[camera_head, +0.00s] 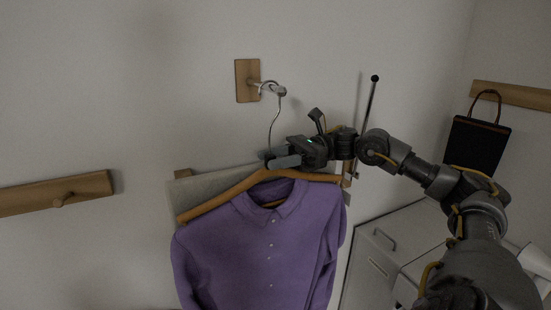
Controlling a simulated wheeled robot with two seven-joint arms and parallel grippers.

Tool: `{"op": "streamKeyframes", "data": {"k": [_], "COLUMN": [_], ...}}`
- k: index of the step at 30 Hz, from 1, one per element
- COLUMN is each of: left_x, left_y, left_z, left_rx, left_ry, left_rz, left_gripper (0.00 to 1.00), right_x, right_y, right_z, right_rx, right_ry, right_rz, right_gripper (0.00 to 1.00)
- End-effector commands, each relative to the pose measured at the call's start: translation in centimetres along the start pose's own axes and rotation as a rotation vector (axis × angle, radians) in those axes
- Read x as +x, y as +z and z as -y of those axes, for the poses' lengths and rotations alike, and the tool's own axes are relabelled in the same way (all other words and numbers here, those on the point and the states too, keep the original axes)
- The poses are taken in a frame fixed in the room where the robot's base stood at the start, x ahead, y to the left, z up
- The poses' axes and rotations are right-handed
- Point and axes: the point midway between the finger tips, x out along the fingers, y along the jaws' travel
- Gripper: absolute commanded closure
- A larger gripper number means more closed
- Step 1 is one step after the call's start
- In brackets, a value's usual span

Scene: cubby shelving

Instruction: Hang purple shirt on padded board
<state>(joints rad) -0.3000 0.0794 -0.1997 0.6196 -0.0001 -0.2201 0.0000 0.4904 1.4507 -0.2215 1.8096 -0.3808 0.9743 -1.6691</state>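The purple shirt (262,245) hangs upright on a wooden hanger (222,202), in front of the grey padded board (190,190). The hanger's thin metal hook (272,125) rises to a metal wall hook (267,88) on a small wooden plate. Its curled top overlaps the wall hook, but I cannot tell whether it bears on it. My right gripper (277,158) is at the hanger's neck, just above the collar, with its fingers close together around the foot of the metal hook. Whether they grip it is hidden. My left gripper is out of view.
A wooden peg rail (60,193) is on the left wall. A dark bag (477,143) hangs from another rail (515,95) at the right. A thin dark rod (369,108) stands near my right wrist. A white cabinet (385,245) is below my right arm.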

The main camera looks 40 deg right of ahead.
Motion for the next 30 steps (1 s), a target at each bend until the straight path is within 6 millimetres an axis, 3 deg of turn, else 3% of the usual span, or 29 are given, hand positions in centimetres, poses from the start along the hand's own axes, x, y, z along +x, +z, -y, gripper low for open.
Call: {"op": "streamKeyframes", "data": {"k": [8, 21, 30], "left_x": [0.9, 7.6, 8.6], "left_y": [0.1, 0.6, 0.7], "left_z": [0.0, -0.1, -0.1], "left_rx": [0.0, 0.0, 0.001], "left_ry": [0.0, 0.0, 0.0], "left_rz": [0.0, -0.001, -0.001], "left_gripper": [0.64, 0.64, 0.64], "right_x": [-0.8, -7.8, -10.7], "right_y": [-0.5, -0.8, -0.1], "right_z": [0.1, 0.1, 0.0], "right_rx": [0.003, -0.001, 0.0], "right_ry": [-0.003, -0.004, -0.001], "right_rz": [0.0, -0.001, 0.0], "right_gripper": [0.59, 0.59, 0.59]}}
